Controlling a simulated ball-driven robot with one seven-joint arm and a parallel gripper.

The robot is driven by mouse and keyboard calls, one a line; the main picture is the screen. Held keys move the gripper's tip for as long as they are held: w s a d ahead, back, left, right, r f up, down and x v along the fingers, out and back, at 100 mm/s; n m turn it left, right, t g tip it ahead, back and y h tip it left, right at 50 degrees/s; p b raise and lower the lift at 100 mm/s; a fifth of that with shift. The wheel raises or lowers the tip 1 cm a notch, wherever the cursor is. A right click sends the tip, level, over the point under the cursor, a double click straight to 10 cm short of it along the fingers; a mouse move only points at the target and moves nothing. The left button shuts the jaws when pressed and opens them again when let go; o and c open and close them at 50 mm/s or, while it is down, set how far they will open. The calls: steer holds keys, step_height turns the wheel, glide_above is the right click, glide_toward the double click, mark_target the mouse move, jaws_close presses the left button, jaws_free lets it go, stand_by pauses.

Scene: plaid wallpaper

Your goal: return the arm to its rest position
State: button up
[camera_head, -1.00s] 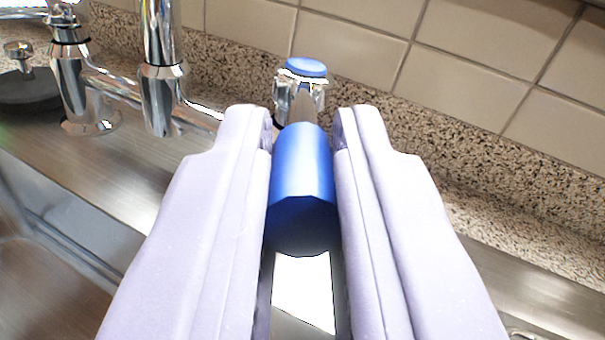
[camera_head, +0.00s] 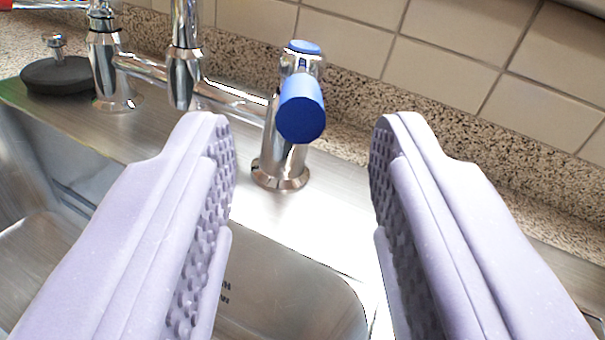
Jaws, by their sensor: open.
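My gripper (camera_head: 298,145) is open and empty, with its two pale lilac fingers spread wide and their studded inner pads showing. Beyond and between the fingertips is a blue tap handle (camera_head: 301,108) on a chrome valve post (camera_head: 280,165). The handle points toward me and is apart from both fingers. My arm behind the gripper is not in view.
A chrome faucet (camera_head: 184,65) stands to the left of the blue handle. A dark round stopper (camera_head: 62,74) lies on the rim at the far left. The steel sink basin (camera_head: 290,290) is below. A tiled wall (camera_head: 440,60) closes off the back.

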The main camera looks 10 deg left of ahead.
steer(key=v, duration=0.3)
stand_by(0.4)
